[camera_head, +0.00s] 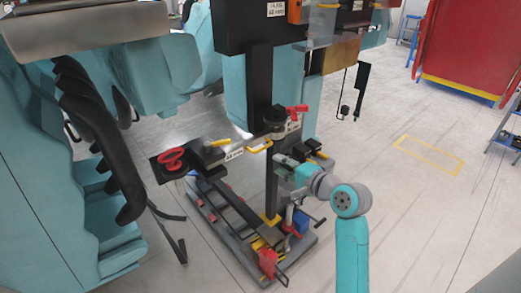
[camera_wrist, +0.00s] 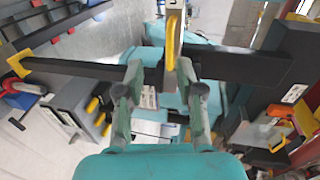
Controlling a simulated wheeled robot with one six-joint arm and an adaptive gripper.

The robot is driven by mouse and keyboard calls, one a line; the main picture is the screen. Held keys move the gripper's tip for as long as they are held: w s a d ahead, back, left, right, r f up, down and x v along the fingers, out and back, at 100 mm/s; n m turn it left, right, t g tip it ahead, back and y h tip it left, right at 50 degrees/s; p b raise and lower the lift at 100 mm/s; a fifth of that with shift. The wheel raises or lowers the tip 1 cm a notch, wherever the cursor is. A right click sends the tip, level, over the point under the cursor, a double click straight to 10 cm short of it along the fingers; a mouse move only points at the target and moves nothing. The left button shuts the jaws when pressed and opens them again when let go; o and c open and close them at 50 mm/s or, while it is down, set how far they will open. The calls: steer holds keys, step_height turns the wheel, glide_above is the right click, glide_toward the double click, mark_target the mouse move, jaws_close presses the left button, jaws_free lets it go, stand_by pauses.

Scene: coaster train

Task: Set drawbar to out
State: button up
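A yellow loop handle (camera_head: 259,146) sticks out from the dark post of the stand, beside a white label. I take it for the drawbar's handle, but I cannot read the label. In the wrist view the yellow loop (camera_wrist: 174,38) is seen edge-on, just beyond my fingertips and closer to the right finger. My gripper (camera_head: 279,162) is beside the post, to the lower right of the loop. In the wrist view my gripper (camera_wrist: 160,70) is open, with a gap between its fingers. I cannot tell whether a finger touches the loop.
A red handwheel (camera_head: 172,158) is left of the loop. Teal train seats (camera_head: 105,205) fill the left. The floor at right is clear around a yellow marked rectangle (camera_head: 428,154).

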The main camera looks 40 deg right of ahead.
mark_target(261, 148)
steer(key=x, duration=0.3)
steer(key=r+x, duration=0.1)
steer(key=x, duration=0.3)
steer(key=d+x, duration=0.1)
steer(key=x, duration=0.2)
steer(key=shift+w+r, duration=0.15)
steer(key=shift+w, duration=0.35)
jaws_close()
